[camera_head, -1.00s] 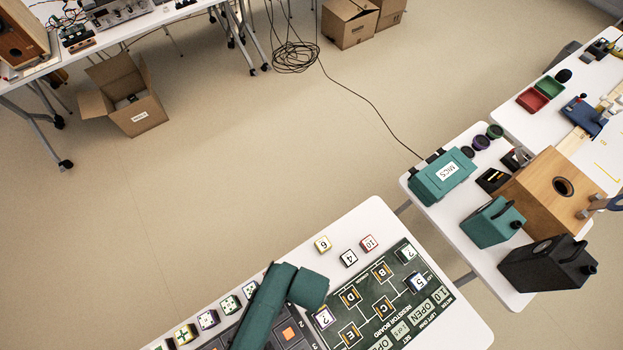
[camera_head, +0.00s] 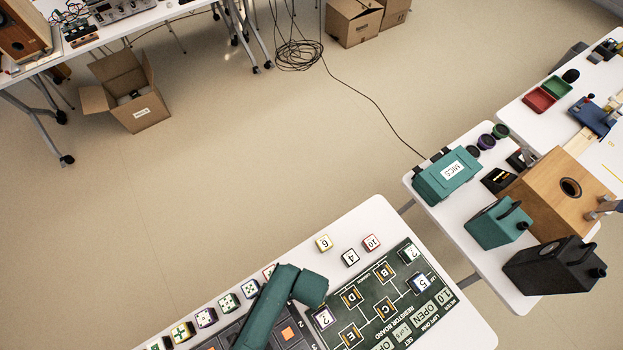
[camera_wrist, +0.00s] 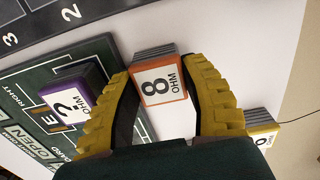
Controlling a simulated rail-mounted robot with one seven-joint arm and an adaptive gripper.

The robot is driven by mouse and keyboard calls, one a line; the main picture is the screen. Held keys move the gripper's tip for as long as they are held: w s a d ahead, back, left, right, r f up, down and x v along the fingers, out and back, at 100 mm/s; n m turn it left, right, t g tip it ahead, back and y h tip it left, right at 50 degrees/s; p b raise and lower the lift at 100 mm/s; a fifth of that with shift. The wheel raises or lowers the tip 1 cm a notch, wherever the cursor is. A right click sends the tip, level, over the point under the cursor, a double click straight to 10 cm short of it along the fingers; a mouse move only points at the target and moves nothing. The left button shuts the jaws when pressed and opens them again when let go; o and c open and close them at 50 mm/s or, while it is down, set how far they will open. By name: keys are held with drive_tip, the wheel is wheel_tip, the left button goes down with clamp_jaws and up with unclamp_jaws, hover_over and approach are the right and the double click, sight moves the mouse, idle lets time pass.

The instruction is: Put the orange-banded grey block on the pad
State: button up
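The orange-banded grey block (camera_wrist: 160,88), labelled "8 OHM", lies between my gripper's yellow fingers in the wrist view. My gripper (camera_wrist: 158,70) has both fingertips close against the block's two sides and looks shut on it. White tabletop shows behind the block; I cannot tell whether it is lifted. In the head view my green arm hides the block and gripper. A dark panel (camera_head: 208,345) with numbered cells lies at the bottom, partly behind my arm, with an orange square (camera_head: 288,333) in one cell. I cannot tell which surface is the pad.
A green resistor board (camera_head: 410,262) lies right of my arm, with a purple-edged "?" block (camera_head: 323,318) on it. Blocks marked 6 (camera_head: 324,243), 4 (camera_head: 350,258) and 10 (camera_head: 371,242) stand along the table's far side. More patterned blocks line the left.

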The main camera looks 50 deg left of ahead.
drive_tip(key=shift+c, duration=1.4)
wheel_tip(320, 180, up, 10)
drive_tip(key=shift+p, duration=1.15)
drive_tip(key=shift+s, duration=0.1)
